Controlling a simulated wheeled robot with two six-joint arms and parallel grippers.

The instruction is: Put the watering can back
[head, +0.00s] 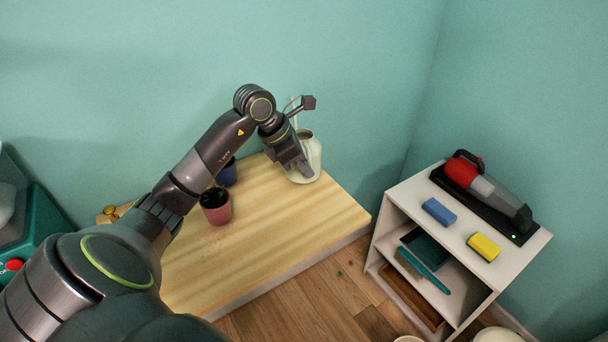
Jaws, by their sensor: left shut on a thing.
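The watering can (311,158) is pale cream-white and stands upright at the back right of the wooden table (280,240). A thin spout or handle part rises at its left, partly hidden by my arm. My left gripper (300,170) reaches down at the can's near left side and is shut on it; the fingertips partly cover the can. Whether the can's base touches the table is hard to tell. My right gripper is not in view.
A red pot (216,208) and a blue pot (227,173) stand on the table beside my left arm. At right, a white shelf (408,205) holds a blue sponge (439,211), a yellow sponge (483,247) and a red handheld vacuum (462,172). The table's front right is clear.

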